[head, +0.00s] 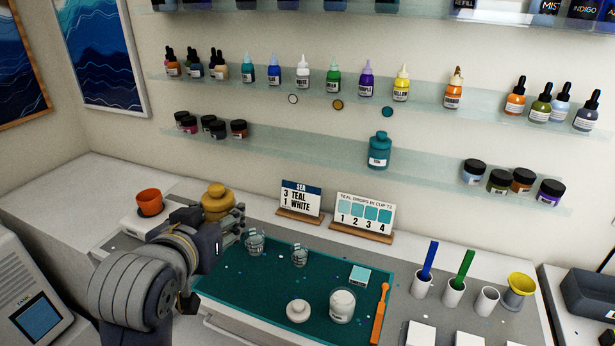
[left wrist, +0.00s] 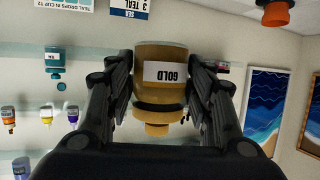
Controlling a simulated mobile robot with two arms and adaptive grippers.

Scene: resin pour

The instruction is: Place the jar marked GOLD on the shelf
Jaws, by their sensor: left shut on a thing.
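The jar marked GOLD (left wrist: 160,54) is a mustard-yellow jar with a white label, and shows upside down in the left wrist view. In the head view the jar (head: 217,199) is at the left, above the counter's back part, partly hidden by my gripper. My left gripper (head: 236,222) is shut on it, with a finger on each side in the left wrist view (left wrist: 163,88). Whether its base touches the counter I cannot tell. The lower glass shelf (head: 310,152) runs along the wall behind, holding a teal jar (head: 380,151) near its middle. My right gripper is not in view.
Small dark-lidded jars stand at both ends of the lower shelf; it is clear on both sides of the teal jar. Dropper bottles line the shelf above. An orange cup (head: 149,201), a SEA card (head: 300,198) and a swatch card (head: 364,212) stand below.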

